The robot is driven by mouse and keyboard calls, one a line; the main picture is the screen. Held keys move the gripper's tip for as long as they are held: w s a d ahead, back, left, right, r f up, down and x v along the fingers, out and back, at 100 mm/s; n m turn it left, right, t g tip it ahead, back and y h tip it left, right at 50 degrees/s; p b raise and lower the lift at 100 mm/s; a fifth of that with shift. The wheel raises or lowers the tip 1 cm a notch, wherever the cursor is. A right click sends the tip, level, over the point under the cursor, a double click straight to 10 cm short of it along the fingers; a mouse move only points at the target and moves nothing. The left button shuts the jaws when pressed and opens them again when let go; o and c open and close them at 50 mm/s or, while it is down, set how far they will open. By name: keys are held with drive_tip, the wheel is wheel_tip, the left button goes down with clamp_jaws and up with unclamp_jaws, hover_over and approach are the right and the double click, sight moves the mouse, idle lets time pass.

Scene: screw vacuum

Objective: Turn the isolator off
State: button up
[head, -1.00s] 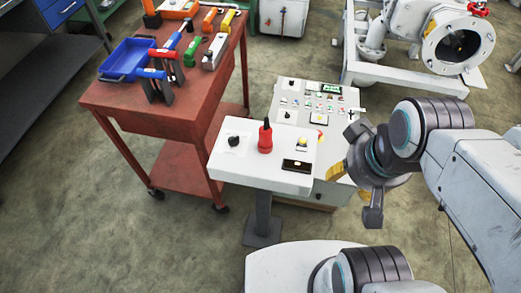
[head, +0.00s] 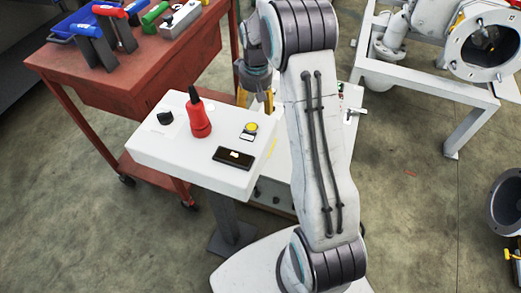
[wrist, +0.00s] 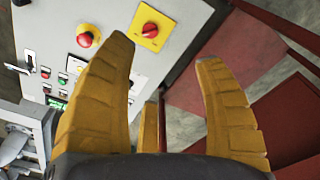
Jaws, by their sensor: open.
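The isolator looks to be the red rotary knob on a square yellow plate (wrist: 150,30), on the grey control panel (wrist: 110,15) at the top of the wrist view. In the head view my arm hides that knob. My gripper (wrist: 165,55) is open, with nothing between its yellow fingers. The knob lies beyond the fingertips, just right of the left finger's tip, and does not appear touched. In the head view my gripper (head: 255,100) points down behind the white pedestal box, near the cabinet, partly covered by my arm.
A red mushroom button (wrist: 86,38) sits left of the knob. A red tool cart (head: 130,75) stands close at left. A white-framed machine (head: 440,90) stands right.

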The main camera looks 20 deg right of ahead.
drive_tip(key=shift+g, duration=0.4)
drive_tip(key=w+d+f+b, duration=0.1)
drive_tip(key=f, duration=0.4)
drive_tip(key=w+d+f+b, duration=0.1)
drive_tip(key=f, duration=0.5)
drive_tip(key=w+d+f+b, duration=0.1)
drive_tip(key=f+b, duration=0.1)
drive_tip(key=f, duration=0.3)
drive_tip(key=shift+w+d+f, duration=0.1)
drive_tip(key=shift+w+f, duration=0.05)
drive_tip(key=shift+w, duration=0.25)
wheel_tip(320, 180, down, 7)
drive_tip(key=shift+w+d+f+b, duration=0.1)
drive_tip(key=shift+d+b, duration=0.05)
drive_tip(key=shift+b, duration=0.8)
drive_tip(key=shift+f, duration=0.85)
drive_tip(key=shift+c, duration=0.2)
drive_tip(key=c, duration=1.2)
